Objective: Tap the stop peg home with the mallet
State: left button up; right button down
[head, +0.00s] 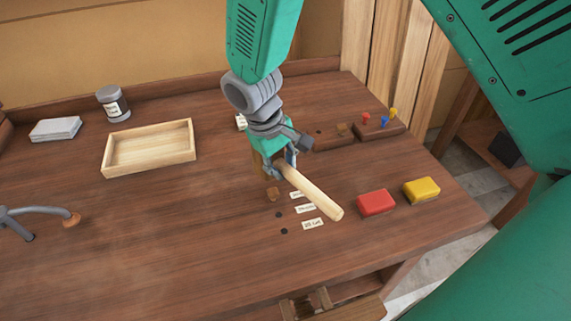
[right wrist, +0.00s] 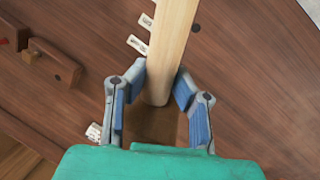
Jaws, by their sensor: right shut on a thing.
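My right gripper (head: 287,163) is shut on the pale wooden handle of the mallet (head: 313,194). The handle slants down to the right in the head view. The brown mallet head is mostly hidden behind the gripper. In the right wrist view the handle (right wrist: 172,40) runs up between the two fingers of my right gripper (right wrist: 162,88), with a brown block, likely the head, below it. A small brown peg (head: 273,194), likely the stop peg, stands in the bench left of the handle, close to the gripper. How deep it sits I cannot tell. My left gripper is not in view.
Dark holes (head: 284,231) and paper labels (head: 312,224) lie in front of the peg. A red block (head: 376,202) and a yellow block (head: 421,190) are at right. A rack with coloured pegs (head: 380,128) is behind. A wooden tray (head: 150,166) stands left.

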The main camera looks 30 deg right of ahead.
jog(key=x, duration=0.8)
jog(key=shift+w+d+f, duration=0.1)
jog(key=shift+w+f, duration=0.25)
jog(key=shift+w, duration=0.05)
jog(key=v, duration=0.5)
jog(key=s+d+v, duration=0.1)
jog(key=v, duration=0.2)
jog(key=shift+a+r, duration=0.1)
jog(key=shift+r, duration=0.3)
jog(key=shift+s+r, duration=0.1)
jog(key=shift+s, duration=0.05)
jog(key=shift+a, duration=0.4)
jog(key=shift+d, duration=0.3)
jog(key=shift+d+f, duration=0.2)
